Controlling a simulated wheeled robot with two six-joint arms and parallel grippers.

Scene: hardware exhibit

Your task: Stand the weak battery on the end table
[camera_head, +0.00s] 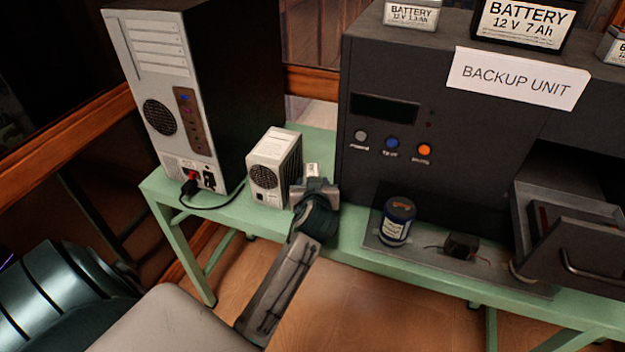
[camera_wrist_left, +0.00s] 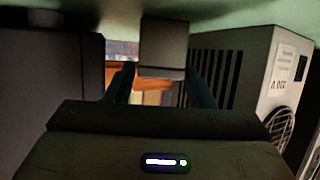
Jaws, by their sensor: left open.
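A small pale block with a white label (camera_head: 312,170), which looks like a battery, stands on the green bench (camera_head: 345,236). It is between the white fan box and the backup unit. My left gripper (camera_head: 316,185) is in front of it and hides its lower part. In the left wrist view, which shows the scene upside down, a plain grey block (camera_wrist_left: 164,42) stands in line with the gap between my open fingers (camera_wrist_left: 160,80). I cannot tell whether they touch it. No separate end table is identifiable, and no label reads weak. My right gripper is not in view.
The white fan box (camera_head: 272,170) is close to the left of my gripper; a computer tower (camera_head: 165,95) stands beyond. The black backup unit (camera_head: 385,165) is at right, with batteries (camera_head: 522,22) on top.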

